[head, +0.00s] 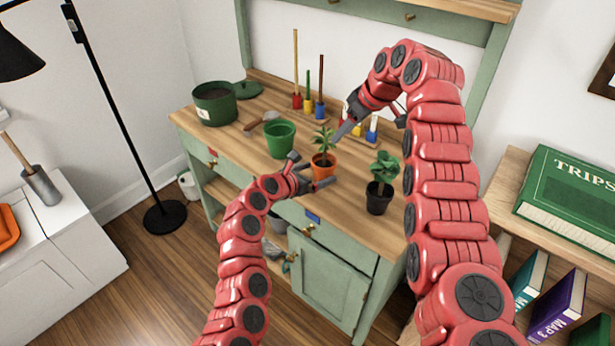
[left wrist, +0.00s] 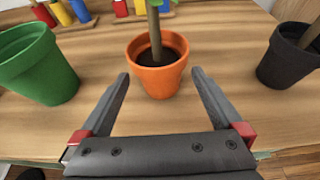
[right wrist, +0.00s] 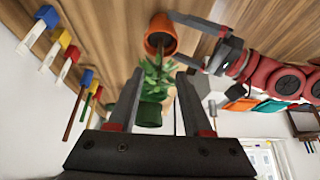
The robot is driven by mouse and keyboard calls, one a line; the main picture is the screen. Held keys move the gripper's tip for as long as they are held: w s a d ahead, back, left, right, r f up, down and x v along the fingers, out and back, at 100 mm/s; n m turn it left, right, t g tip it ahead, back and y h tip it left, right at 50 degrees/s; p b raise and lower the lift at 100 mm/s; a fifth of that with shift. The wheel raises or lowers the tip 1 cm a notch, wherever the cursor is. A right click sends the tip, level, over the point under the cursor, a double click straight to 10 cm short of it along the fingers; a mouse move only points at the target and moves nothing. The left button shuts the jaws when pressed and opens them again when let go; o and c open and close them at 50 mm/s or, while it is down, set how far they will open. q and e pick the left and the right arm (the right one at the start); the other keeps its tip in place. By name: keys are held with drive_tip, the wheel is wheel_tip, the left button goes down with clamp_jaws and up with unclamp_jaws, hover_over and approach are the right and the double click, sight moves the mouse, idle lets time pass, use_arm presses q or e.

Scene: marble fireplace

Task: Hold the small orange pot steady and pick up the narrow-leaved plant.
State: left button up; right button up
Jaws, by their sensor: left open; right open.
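The small orange pot (head: 323,167) stands upright on the wooden bench, with the narrow-leaved plant (head: 323,139) in its dark soil. My left gripper (head: 315,171) is open low at the pot's near side. In the left wrist view the orange pot (left wrist: 157,72) is centred just beyond the fingertips, with gaps on both sides. My right gripper (head: 346,127) is open and empty beside the plant's upper right. In the right wrist view the leaves (right wrist: 155,76) are at the gap between the fingertips, and the orange pot (right wrist: 160,36) is beyond them.
A green pot (head: 280,139) stands left of the orange pot. A black pot (head: 378,199) with a broad-leaved plant (head: 384,168) stands to the right. A trowel (head: 262,120), a large green container (head: 214,104) and coloured tools (head: 320,88) are farther back. The bench front is mostly clear.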

sight(318, 173)
use_arm(q)
drive_tip(key=x, duration=0.2)
drive_tip(key=shift+w+d+f, duration=0.2)
drive_tip(key=shift+d, duration=0.05)
drive_tip(key=shift+w+d+f, duration=0.2)
drive_tip(key=shift+w+f, duration=0.1)
drive_tip(key=shift+w, duration=0.2)
